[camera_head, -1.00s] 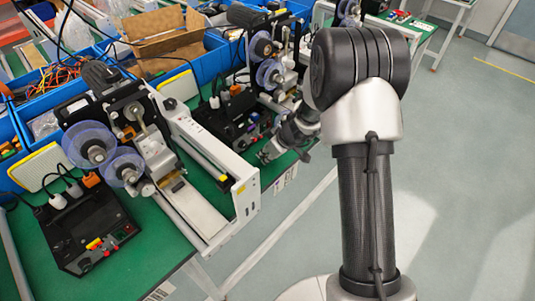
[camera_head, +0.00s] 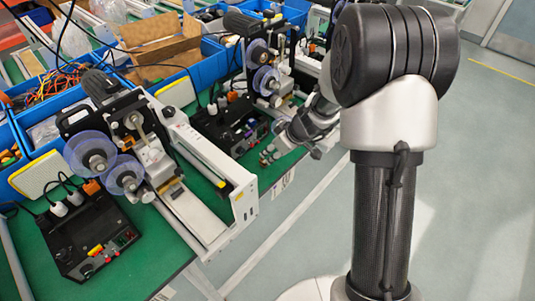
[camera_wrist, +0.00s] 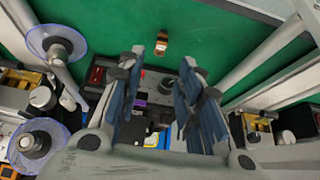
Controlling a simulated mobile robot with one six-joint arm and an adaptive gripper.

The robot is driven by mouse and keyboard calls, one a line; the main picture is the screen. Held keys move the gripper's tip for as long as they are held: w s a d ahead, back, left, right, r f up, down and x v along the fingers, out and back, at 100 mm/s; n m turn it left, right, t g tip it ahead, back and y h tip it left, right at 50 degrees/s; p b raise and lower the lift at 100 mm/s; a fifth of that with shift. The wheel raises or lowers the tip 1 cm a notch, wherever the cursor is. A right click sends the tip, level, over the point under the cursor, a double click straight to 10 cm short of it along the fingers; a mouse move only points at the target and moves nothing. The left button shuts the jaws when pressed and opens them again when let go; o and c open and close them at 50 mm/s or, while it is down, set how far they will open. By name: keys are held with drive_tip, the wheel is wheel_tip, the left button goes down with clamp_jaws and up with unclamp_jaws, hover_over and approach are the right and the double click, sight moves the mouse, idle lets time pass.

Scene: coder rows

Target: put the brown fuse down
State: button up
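The brown fuse (camera_wrist: 162,43) shows in the wrist view as a small brown piece with a shiny end. It appears to lie on the green tabletop (camera_wrist: 210,35), near the black device. My gripper (camera_wrist: 163,62) has its two blue-grey fingers spread wide, with clear gaps between each finger and the fuse. The fuse is just beyond the line between the fingertips. In the head view my gripper (camera_head: 273,155) is low over the table's front edge, beside the black device. I cannot make out the fuse clearly there.
The black device (camera_head: 232,125) with switches and plugs is close to my gripper. Reel machines (camera_head: 125,165) with a long white rail (camera_head: 215,160) stand to the left. Blue bins (camera_head: 185,75) line the back. Floor is open to the right.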

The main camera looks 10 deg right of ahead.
drive_tip(key=s+a+r+m, duration=0.1)
drive_tip(key=s+a+r, duration=0.1)
drive_tip(key=s+r, duration=0.6)
drive_tip(key=s+a+r+m, duration=0.1)
drive_tip(key=s+a+r, duration=0.1)
drive_tip(key=s+r, duration=0.65)
drive_tip(key=s+d+r+m+h, duration=0.1)
drive_tip(key=s+d+r+m, duration=0.1)
drive_tip(key=s, duration=0.5)
drive_tip(key=s+d+r+m+h, duration=0.2)
drive_tip(key=s+r+m, duration=0.1)
drive_tip(key=s, duration=0.5)
drive_tip(key=shift+r+h+p, duration=0.3)
drive_tip(key=shift+r, duration=0.45)
drive_tip(key=shift+w+d, duration=0.1)
